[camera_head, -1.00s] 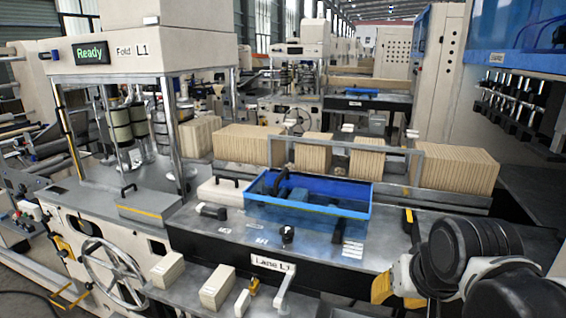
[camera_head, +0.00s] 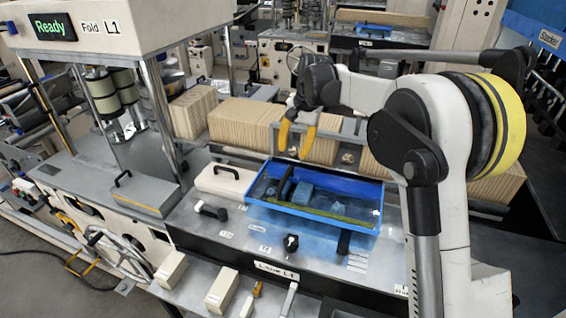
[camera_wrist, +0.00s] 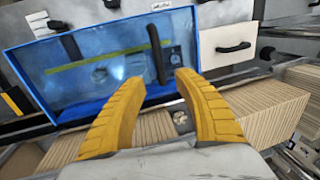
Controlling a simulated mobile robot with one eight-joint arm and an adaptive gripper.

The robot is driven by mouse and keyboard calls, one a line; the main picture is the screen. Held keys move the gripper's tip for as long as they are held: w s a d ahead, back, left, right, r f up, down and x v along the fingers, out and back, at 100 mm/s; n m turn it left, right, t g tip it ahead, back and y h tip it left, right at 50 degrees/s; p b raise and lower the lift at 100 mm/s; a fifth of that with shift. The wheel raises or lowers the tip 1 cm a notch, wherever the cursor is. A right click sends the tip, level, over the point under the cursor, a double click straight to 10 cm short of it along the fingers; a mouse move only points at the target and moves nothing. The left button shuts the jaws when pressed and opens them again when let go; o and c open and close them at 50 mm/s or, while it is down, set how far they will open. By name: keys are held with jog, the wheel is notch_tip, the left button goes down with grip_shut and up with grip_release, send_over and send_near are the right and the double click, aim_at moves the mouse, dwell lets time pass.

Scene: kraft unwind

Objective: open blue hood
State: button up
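The blue hood (camera_head: 318,204) is a blue-framed, see-through cover lying on the grey machine deck. It looks closed. A dark bar handle (camera_head: 285,181) shows at its left part. In the wrist view the hood (camera_wrist: 103,79) fills the upper left, with the dark handle (camera_wrist: 155,54) near its right side. My gripper (camera_head: 298,152) has yellow fingers and is above the hood's back edge, pointing down. In the wrist view my gripper's fingers (camera_wrist: 160,80) are spread apart with nothing between them. The handle lies beyond the fingertips; I cannot tell the exact gap.
Stacks of kraft paper (camera_head: 240,124) stand behind the hood along a metal rail. A cream cover with a dark handle (camera_head: 226,181) is left of the hood. A steel post (camera_head: 160,110) stands at left.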

aim_at(287, 174)
jog(key=f, duration=0.3)
jog(key=a+f, duration=0.1)
jog(key=f, duration=0.6)
jog(key=shift+w+a, duration=0.25)
jog(key=shift+a, duration=0.1)
grip_shut()
